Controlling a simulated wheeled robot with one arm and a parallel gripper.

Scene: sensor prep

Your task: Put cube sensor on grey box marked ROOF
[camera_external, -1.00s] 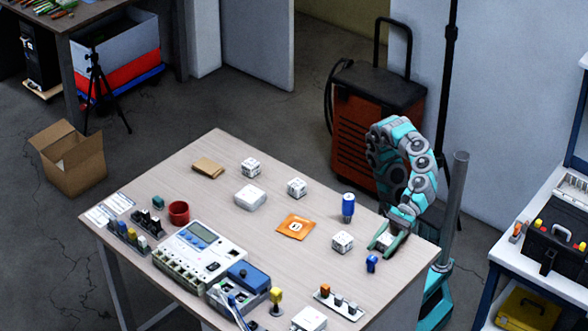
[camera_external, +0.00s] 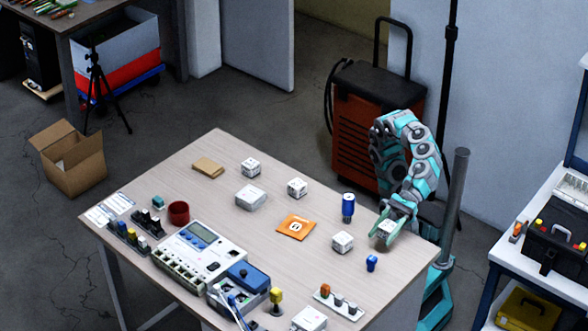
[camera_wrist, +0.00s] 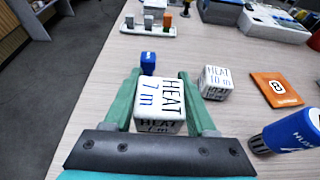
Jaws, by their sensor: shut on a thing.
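My gripper (camera_external: 389,236) is shut on a white cube sensor (camera_wrist: 160,97) marked HEAT 7 m. In the wrist view the cube sits between the two green fingers; in the outside view it is over the table's right end. A second cube sensor (camera_external: 342,242), marked HEAT 10 m in the wrist view (camera_wrist: 216,82), stands on the table to the left of my gripper. Two more white cubes (camera_external: 297,187) (camera_external: 250,167) stand farther back. A low pale grey box (camera_external: 250,199) lies near the table's middle. I cannot read the word ROOF on anything.
A blue cylinder (camera_external: 348,207) stands behind and left of my gripper. A small blue piece (camera_external: 371,263) stands in front. An orange packet (camera_external: 296,227) lies mid-table. A red cup (camera_external: 179,213), a meter (camera_external: 200,255) and a blue-lidded box (camera_external: 247,277) fill the left and front.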

